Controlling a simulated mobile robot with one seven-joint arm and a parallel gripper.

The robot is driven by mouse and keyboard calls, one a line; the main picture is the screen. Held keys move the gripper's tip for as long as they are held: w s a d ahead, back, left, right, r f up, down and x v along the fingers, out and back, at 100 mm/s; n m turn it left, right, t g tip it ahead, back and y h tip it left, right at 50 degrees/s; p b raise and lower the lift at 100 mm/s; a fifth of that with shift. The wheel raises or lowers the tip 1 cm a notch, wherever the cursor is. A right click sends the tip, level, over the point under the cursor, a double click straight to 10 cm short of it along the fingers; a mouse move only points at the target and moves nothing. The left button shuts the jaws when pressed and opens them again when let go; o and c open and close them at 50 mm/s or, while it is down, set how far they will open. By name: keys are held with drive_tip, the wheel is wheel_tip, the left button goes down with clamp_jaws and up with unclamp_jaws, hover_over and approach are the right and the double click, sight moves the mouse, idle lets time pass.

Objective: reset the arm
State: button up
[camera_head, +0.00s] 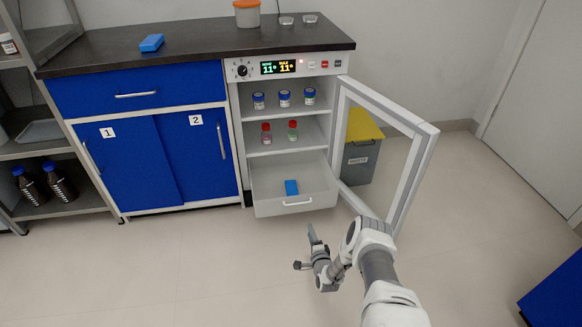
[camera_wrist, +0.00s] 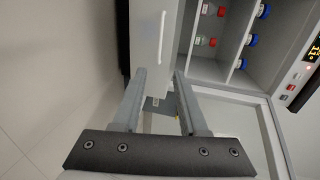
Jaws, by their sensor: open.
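My gripper (camera_wrist: 160,95) is open and empty, with its two fingers spread apart in the wrist view. In the head view my gripper (camera_head: 311,240) is above the floor, in front of the open cabinet's pulled-out drawer (camera_head: 265,201). The wrist view shows the drawer front and its handle (camera_wrist: 163,35) close beyond the fingertips; whether they touch cannot be told. My arm comes in from the lower right, bent, with the cabinet's open glass door (camera_head: 400,160) just behind it.
A blue block (camera_head: 291,187) lies in the drawer. A yellow-lidded waste bin (camera_head: 360,150) stands behind the door. The floor (camera_head: 130,270) at the left is clear.

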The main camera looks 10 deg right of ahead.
drive_tip(key=w+r+n+g, duration=0.1)
drive_tip(key=w+r+n, duration=0.2)
drive_tip(key=w+r, duration=0.6)
wheel_tip(320, 180, up, 29)
drive_tip(key=a+n+g, duration=0.2)
drive_tip(key=n+g, duration=0.1)
drive_tip(key=n, duration=0.4)
drive_tip(key=s+a+r+n+g, duration=0.1)
drive_tip(key=s+r+n+g, duration=0.25)
drive_tip(key=s+r, duration=1.45)
drive_tip(key=s+a+r+n+g, duration=0.1)
drive_tip(key=s+a+r+n, duration=0.1)
drive_tip(key=s, duration=1.2)
drive_tip(key=s+a+r+n+g, duration=0.1)
drive_tip(key=s+r+n, duration=0.1)
drive_tip(key=s, duration=1.3)
wheel_tip(320, 180, up, 28)
drive_tip(key=p, duration=2.8)
drive_tip(key=shift+p, duration=0.3)
